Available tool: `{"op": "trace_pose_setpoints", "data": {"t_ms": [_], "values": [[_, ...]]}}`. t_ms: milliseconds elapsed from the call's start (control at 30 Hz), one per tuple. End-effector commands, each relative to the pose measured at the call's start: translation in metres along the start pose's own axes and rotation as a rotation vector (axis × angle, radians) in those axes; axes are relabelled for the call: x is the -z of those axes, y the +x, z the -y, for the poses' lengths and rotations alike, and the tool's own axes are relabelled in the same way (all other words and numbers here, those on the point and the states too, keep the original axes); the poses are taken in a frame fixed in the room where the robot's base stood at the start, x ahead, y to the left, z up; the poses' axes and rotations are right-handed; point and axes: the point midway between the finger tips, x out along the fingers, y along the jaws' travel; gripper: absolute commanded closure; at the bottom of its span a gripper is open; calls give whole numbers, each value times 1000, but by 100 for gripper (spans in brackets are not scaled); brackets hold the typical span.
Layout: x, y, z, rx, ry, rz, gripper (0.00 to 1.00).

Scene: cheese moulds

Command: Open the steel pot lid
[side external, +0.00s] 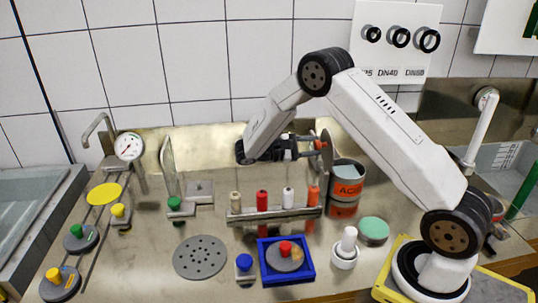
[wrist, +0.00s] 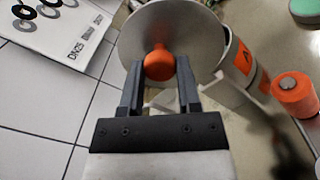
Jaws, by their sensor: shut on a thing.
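The steel lid (side external: 327,140) is a round grey disc with an orange-red knob (wrist: 159,64). It stands steeply on edge at the left side of a steel pot (side external: 347,171) with an orange label, and the pot's top shows uncovered in the side view. In the wrist view the lid (wrist: 190,25) fills the top middle, with part of the pot (wrist: 228,88) behind it. My gripper (side external: 312,146) comes from the left, level, and is shut on the knob. In the wrist view its fingers (wrist: 160,75) flank the knob. Where the lid meets the pot is partly hidden.
A rack (side external: 275,214) with several coloured bottles stands in front of the pot. A green disc (side external: 374,230) and a white-knobbed piece (side external: 346,248) lie nearer right. A blue tray (side external: 266,275), a perforated plate (side external: 200,257) and a gauge (side external: 129,146) are further left.

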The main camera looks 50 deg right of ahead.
Motion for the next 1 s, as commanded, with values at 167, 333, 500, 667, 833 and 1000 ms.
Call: {"op": "trace_pose_setpoints", "data": {"t_ms": [167,333,500,667,833,1000], "values": [[1,-4,1,-35,0,37,100],[2,-4,2,-44,-1,47,100],[2,-4,2,-44,-1,47,100],[2,-4,2,-43,-1,47,42],[2,-4,2,-43,-1,46,22],[2,-4,2,-42,-1,45,22]]}}
